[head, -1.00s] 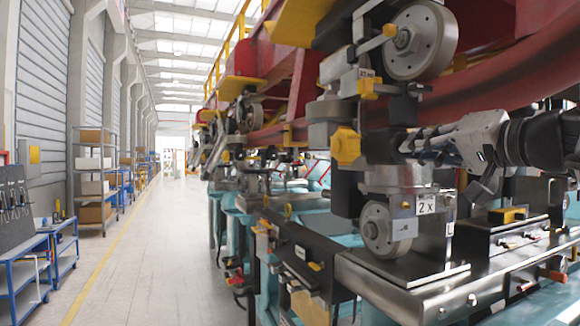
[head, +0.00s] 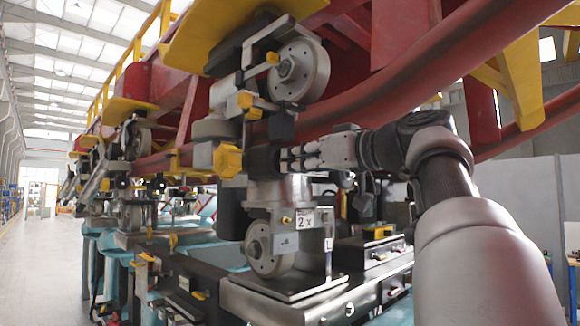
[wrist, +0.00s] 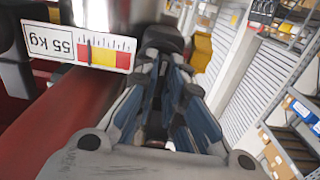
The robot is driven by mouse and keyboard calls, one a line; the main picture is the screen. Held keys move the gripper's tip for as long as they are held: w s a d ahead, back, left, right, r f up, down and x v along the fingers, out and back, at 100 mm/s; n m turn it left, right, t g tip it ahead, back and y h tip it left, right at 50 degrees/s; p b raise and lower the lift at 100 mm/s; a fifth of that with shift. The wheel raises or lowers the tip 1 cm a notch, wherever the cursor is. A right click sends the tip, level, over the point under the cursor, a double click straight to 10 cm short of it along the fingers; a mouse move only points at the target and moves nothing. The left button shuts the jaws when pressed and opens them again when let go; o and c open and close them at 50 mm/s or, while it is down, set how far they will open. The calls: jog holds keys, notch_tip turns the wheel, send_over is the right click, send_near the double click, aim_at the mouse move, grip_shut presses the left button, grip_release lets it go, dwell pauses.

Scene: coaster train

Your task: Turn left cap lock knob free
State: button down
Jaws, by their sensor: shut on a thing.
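My gripper (head: 288,159) reaches in from the right at the wheel carrier (head: 280,192), between its upper wheel (head: 300,70) and lower wheel (head: 268,248). In the wrist view my gripper (wrist: 164,62) has its fingers shut on a dark rounded knob (wrist: 163,38). The fingers hide part of the knob. In the head view the knob cannot be told apart clearly from the dark block (head: 262,159) at the fingertips. A yellow block (head: 222,158) sits left of the dark block.
A red rail (head: 420,95) runs just above my arm. A 55 kg scale label (wrist: 80,52) shows upside down beside my fingers. A dark bench (head: 300,295) lies below the carrier. Shelves (wrist: 295,110) stand in the background of the wrist view. The aisle (head: 40,260) at left is clear.

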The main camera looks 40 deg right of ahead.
jog(key=shift+n, duration=0.4)
jog(key=c, duration=1.7)
grip_release()
jog(key=s, duration=0.8)
jog(key=s+d, duration=0.1)
jog(key=s, duration=0.3)
